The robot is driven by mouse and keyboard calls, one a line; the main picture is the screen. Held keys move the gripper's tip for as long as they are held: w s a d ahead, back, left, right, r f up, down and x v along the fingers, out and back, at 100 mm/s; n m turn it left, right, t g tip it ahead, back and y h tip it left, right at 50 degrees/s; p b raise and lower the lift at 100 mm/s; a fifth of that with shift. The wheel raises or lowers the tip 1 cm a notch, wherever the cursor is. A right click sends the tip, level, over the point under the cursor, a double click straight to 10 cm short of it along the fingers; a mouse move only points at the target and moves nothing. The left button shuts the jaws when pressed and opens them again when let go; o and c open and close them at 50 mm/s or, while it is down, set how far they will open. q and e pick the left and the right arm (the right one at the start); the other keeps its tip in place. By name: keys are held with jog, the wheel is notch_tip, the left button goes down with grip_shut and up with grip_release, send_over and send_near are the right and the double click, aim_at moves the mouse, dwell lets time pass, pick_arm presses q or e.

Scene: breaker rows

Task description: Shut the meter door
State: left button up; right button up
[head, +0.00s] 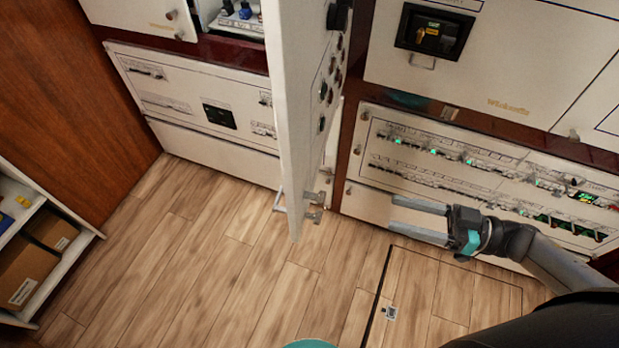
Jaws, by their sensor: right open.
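The meter door is most likely the tall white panel (295,90) that stands swung open toward me in the middle of the head view, seen nearly edge-on. Its right face carries dark round knobs or meters, and a metal handle (314,207) is near its lower end. My right gripper (420,220) is open and empty, to the right of the door's lower end and apart from it. Its two grey fingers point left toward the door, in front of the lower breaker panel. My left gripper is not in view.
A breaker panel (480,175) with lit green switches fills the right side, close behind my right arm. A shelf (50,275) with cardboard boxes stands at the lower left. A floor hatch (450,290) is at the lower right. The wooden floor (190,250) left of the door is clear.

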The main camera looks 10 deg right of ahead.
aim_at(322, 198)
jog(key=shift+g+y, duration=0.3)
jog(key=shift+g, duration=0.1)
jog(key=x, duration=0.5)
jog(key=p+x, duration=0.1)
jog(key=x, duration=0.4)
jog(key=r+p+x, duration=0.1)
jog(key=x, duration=0.4)
jog(key=shift+s+a, duration=0.1)
jog(key=shift+a, duration=0.2)
grip_shut()
dwell(0.4)
